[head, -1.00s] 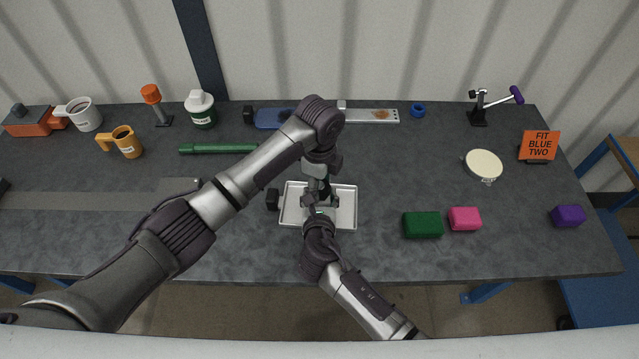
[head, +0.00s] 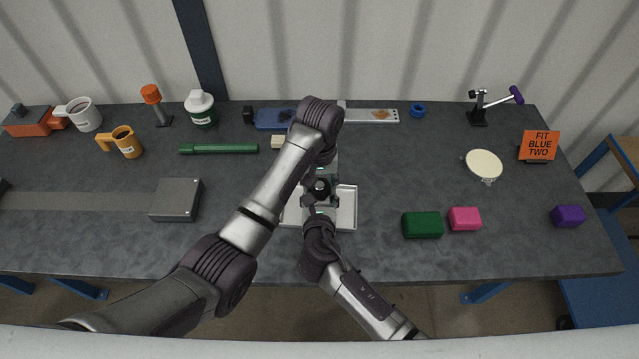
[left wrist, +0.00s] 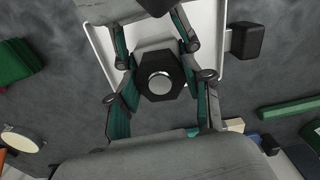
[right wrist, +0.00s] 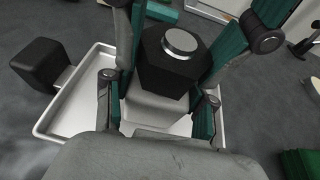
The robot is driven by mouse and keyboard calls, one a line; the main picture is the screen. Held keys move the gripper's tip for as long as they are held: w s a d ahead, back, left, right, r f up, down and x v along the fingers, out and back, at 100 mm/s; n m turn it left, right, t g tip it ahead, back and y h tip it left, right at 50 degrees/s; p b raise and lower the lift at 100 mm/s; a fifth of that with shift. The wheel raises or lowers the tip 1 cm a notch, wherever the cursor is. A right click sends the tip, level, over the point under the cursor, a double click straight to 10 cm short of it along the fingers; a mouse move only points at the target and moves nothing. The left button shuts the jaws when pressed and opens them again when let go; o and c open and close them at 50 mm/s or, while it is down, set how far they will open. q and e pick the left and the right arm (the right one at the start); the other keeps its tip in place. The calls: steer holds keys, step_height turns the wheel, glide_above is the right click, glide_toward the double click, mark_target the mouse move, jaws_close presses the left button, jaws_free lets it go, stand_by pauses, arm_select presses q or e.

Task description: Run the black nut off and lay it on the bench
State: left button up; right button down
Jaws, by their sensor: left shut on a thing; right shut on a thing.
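The black hex nut (head: 320,186) is above the white tray (head: 346,222), with a round silver end showing at its centre in the left wrist view (left wrist: 158,84). My left gripper (left wrist: 160,92) comes from the far side in the head view and is shut on the black nut. My right gripper (right wrist: 158,108) comes from the near side and is shut on the grey body (right wrist: 155,108) just below the nut. The nut also shows in the right wrist view (right wrist: 172,62), with teal finger pads on both sides. The exact finger contacts are partly hidden.
A black block (right wrist: 42,66) sits at the tray's edge. A grey box (head: 176,200) and a green rod (head: 218,149) lie left. Green (head: 422,225) and pink (head: 464,218) blocks lie right.

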arm_select(q)
steer(key=o, duration=1.3)
